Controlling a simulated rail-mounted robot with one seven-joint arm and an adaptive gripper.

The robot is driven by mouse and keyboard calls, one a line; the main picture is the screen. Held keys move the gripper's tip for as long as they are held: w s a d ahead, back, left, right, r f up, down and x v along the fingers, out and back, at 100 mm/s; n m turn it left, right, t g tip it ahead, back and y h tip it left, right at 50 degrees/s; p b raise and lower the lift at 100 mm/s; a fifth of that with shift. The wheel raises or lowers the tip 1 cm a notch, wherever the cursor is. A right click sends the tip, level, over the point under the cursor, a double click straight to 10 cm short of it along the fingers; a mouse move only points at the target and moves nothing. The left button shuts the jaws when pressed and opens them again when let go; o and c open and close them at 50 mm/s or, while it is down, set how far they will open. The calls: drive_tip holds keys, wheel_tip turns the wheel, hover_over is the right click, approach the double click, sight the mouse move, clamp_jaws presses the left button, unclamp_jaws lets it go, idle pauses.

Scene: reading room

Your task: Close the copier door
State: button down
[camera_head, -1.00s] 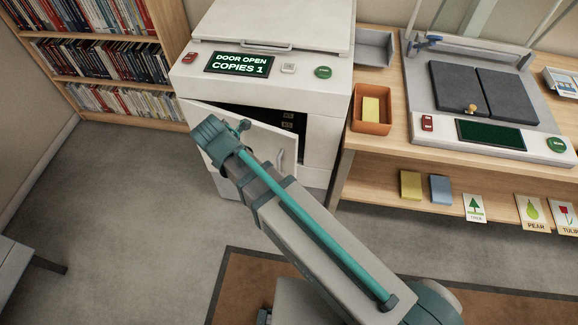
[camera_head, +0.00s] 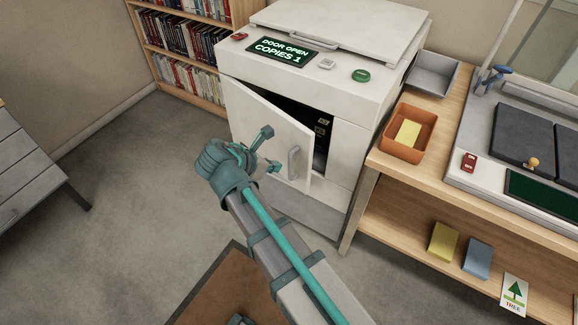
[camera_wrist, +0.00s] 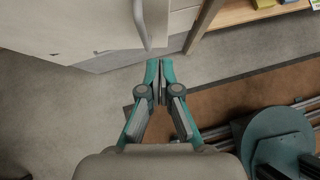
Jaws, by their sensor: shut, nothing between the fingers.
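The copier (camera_head: 345,75) is a white cabinet, and its green display (camera_head: 280,49) reads "DOOR OPEN COPIES 1". Its white front door (camera_head: 262,122) stands ajar, hinged at the left, with its free right edge swung out and a dark interior (camera_head: 320,118) behind. A grey upright handle (camera_head: 294,163) sits near that free edge. My gripper (camera_head: 273,167) is in front of the door, left of the handle in the head view. In the wrist view, my gripper (camera_wrist: 161,64) is shut and empty, its fingertips just below the handle (camera_wrist: 142,24). Contact with the door cannot be told.
A wooden table (camera_head: 450,170) stands right of the copier, bearing an orange tray (camera_head: 428,146) and a grey device (camera_head: 478,140). A bookshelf (camera_head: 190,62) stands behind left. A grey drawer unit (camera_head: 25,185) is at far left. The floor (camera_head: 120,165) between is clear.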

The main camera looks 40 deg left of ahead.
sight(305, 161)
drive_tip(key=x, duration=0.3)
drive_tip(key=w+r+x, duration=0.1)
drive_tip(key=x, duration=0.6)
drive_tip(key=shift+w+d, duration=0.2)
drive_tip(key=shift+w, duration=0.2)
drive_tip(key=shift+w+d, duration=0.1)
drive_tip(key=shift+w, duration=0.5)
